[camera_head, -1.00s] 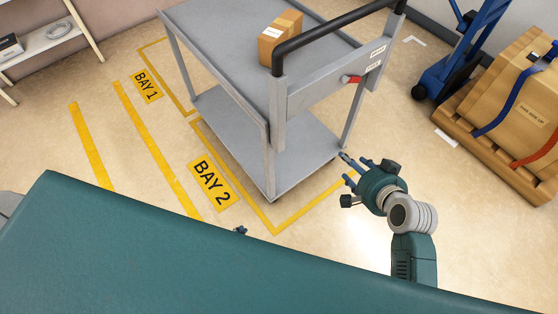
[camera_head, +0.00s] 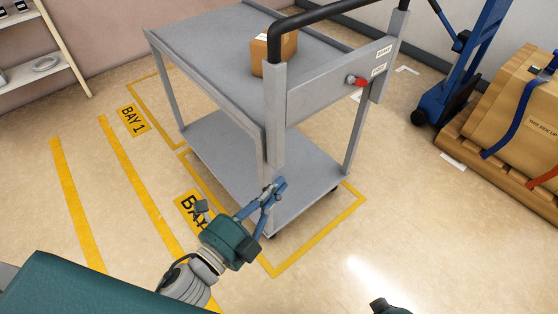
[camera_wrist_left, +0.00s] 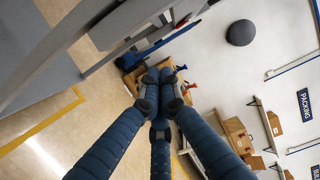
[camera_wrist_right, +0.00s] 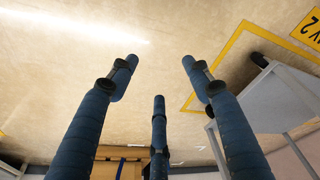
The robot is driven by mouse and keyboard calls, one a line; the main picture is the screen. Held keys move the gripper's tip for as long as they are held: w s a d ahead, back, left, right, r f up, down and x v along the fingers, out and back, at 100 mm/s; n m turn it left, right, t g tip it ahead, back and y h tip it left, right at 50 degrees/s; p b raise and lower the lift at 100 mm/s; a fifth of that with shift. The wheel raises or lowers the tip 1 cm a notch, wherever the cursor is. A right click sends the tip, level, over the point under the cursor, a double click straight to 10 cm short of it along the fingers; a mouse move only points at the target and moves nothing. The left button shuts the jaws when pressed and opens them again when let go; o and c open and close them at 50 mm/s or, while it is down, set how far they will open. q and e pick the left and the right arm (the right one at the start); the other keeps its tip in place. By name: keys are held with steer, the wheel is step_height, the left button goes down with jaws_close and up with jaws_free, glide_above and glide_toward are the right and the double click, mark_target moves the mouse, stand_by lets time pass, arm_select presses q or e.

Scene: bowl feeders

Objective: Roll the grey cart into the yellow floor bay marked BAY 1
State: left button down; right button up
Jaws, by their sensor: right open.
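The grey two-shelf cart (camera_head: 225,60) stands in the yellow-outlined bay by the BAY 2 label (camera_head: 190,208). My right gripper (camera_wrist_right: 158,65) is open and empty over bare floor; only a sliver shows in the head view.
A blue pallet jack (camera_head: 455,80) and a pallet (camera_head: 490,150) with a strapped carton (camera_head: 525,115) stand at the right. A white shelf (camera_head: 40,70) is at the far left. Floor right of the cart is clear. My own teal body fills the lower left.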

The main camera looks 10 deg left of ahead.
mark_target(279, 161)
arm_select(q)
steer(key=w, duration=0.5)
steer(key=w+a, duration=0.1)
steer(key=w, duration=0.1)
steer(key=shift+w, duration=0.35)
arm_select(e)
steer(key=shift+f, duration=0.6)
arm_select(q)
steer(key=shift+a, duration=0.1)
